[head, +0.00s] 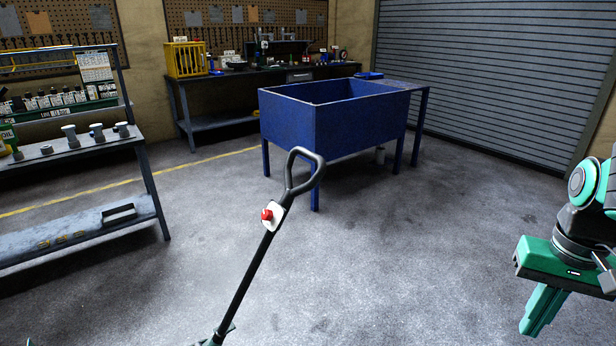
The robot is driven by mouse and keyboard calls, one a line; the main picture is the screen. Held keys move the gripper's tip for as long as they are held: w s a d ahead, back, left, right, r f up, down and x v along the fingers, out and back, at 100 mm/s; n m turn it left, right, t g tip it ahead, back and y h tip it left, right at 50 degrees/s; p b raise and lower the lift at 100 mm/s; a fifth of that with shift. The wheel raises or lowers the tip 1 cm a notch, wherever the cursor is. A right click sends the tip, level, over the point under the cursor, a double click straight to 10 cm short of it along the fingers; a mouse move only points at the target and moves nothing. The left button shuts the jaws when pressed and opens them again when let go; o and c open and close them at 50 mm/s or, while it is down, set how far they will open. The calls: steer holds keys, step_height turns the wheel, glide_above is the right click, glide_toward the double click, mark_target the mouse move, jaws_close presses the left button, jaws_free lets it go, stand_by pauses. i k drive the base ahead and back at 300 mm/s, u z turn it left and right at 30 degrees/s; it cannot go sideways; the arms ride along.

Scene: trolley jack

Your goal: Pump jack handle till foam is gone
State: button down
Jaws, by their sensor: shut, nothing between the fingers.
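The jack handle (256,265) is a long dark bar with a grey loop grip (305,172) at its top. It leans up to the right from the bottom edge, and a red knob (267,215) on a pale plate sits below the loop. No foam shows in this view. My green gripper (532,328) is at the lower right, pointing down, shut and empty. It is well to the right of the handle and does not touch it.
A blue tub on legs (290,125) stands behind the handle. A grey shelf rack (75,222) with cups and bottles is at the left. A workbench (225,95) with a yellow cage (187,59) lines the back wall. The floor between handle and gripper is clear.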

mark_target(280, 210)
steer(key=u, duration=0.35)
steer(key=i, duration=1.25)
steer(key=u, duration=0.65)
